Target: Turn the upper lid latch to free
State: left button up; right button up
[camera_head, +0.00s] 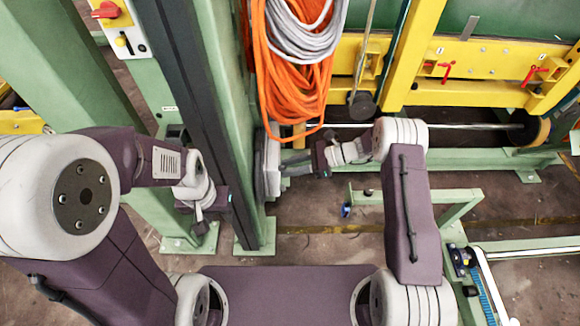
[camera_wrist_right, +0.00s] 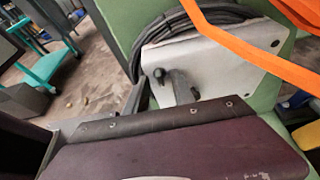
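A pale grey lid or cover plate (camera_wrist_right: 215,60) is fixed to a green post in the right wrist view. A small dark grey latch handle (camera_wrist_right: 181,86) with a round knob beside it stands out from its lower part. In the head view the same pale box (camera_head: 270,166) shows edge-on on the side of the post. My right gripper (camera_head: 296,163) reaches left to it, its fingers close to its face. Contact and finger opening cannot be made out. In the wrist view my purple gripper body hides the latch's lower end. My left gripper (camera_head: 199,222) hangs left of the post, apart from the box.
Orange hose (camera_head: 290,80) and grey cable coils (camera_head: 305,30) hang above my right gripper. The green post (camera_head: 232,120) stands between my arms. Red handles (camera_head: 446,69) sit on the yellow beam (camera_head: 485,58). A green frame (camera_head: 460,205) stands at the right.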

jog(key=p+v, duration=0.2)
jog(key=v, duration=0.7)
jog(key=shift+p, duration=0.3)
